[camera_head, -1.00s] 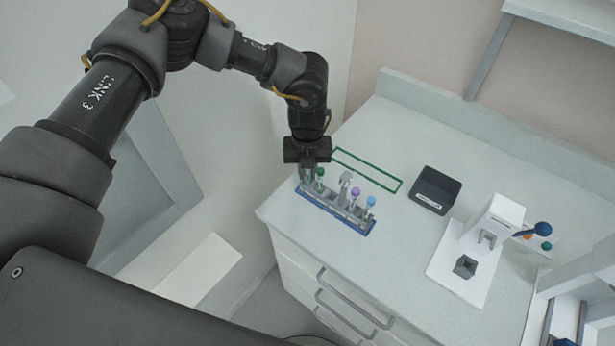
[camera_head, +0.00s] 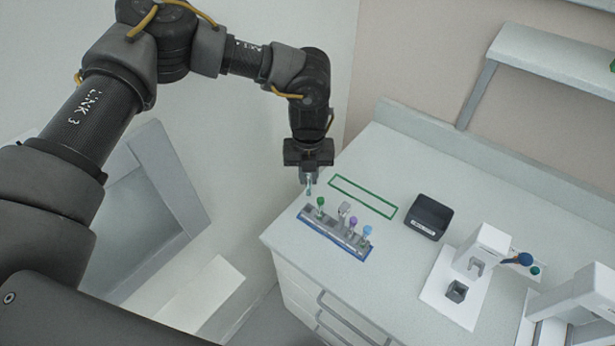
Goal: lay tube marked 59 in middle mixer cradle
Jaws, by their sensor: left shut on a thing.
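My left gripper (camera_head: 309,177) points down above the left end of the tube rack, shut on a small tube (camera_head: 308,189) whose lower end shows below the fingers. The number on it is too small to read. The grey tube rack (camera_head: 333,232) stands on the counter and holds tubes with green, purple and blue caps, plus a grey upright piece. The held tube is clear of the rack. No mixer cradle can be made out for certain; a white device (camera_head: 567,312) is cut off at the right edge. My right gripper is not in view.
A green outlined rectangle (camera_head: 363,197) lies empty behind the rack. A black box (camera_head: 428,217) and a white device (camera_head: 483,250) with a small dark square holder (camera_head: 456,291) stand further right. A wall shelf (camera_head: 545,62) is at upper right. The counter (camera_head: 400,265) is clear between rack and devices.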

